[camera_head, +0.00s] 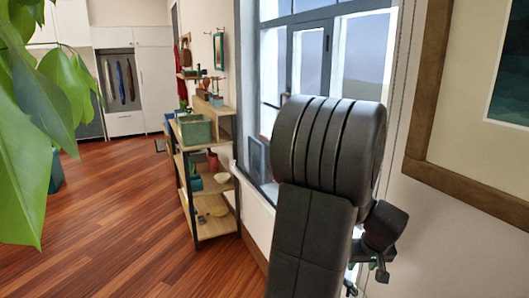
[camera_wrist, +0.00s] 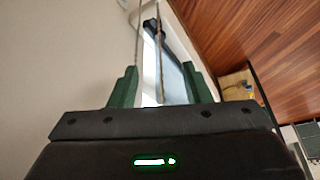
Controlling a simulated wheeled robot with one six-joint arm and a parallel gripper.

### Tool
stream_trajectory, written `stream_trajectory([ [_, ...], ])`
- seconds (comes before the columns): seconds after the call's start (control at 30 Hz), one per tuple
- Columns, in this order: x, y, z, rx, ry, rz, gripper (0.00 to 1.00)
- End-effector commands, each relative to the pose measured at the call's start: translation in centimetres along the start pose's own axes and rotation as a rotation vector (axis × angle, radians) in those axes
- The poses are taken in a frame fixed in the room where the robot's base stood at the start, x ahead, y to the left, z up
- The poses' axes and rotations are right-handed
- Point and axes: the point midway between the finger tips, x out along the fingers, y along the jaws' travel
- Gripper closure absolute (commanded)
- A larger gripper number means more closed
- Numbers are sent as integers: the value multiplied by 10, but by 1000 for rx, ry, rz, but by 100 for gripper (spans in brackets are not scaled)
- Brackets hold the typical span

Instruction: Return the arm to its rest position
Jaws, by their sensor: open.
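My arm stands folded in front of the window in the head view, its dark links covering part of the window and the wall. My gripper (camera_head: 366,281) hangs low at the right of the arm, partly hidden behind it. In the wrist view my gripper (camera_wrist: 162,78) shows two green fingers spread well apart.
A wooden shelf unit (camera_head: 215,226) with a green crate (camera_head: 195,130) and pots stands left of the arm. A framed picture (camera_head: 430,150) hangs on the right wall. Plant leaves (camera_head: 25,140) fill the left foreground. The wooden floor (camera_head: 110,220) is mostly clear.

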Motion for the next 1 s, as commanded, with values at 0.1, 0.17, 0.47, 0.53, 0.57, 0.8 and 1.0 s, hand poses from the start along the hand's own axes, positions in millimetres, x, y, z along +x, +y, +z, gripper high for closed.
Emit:
stream_trajectory([
  [0.1,8,1,0,-1,0,0,56],
  [0.17,9,1,0,-1,1,0,56],
  [0.47,9,1,-1,-1,2,1,56],
  [0.53,8,1,-1,-1,2,1,56],
  [0.57,6,1,-1,-1,2,1,56],
  [0.8,-24,-13,-2,-4,-4,-6,56],
  [1.0,-52,-43,2,-2,-24,-21,56],
])
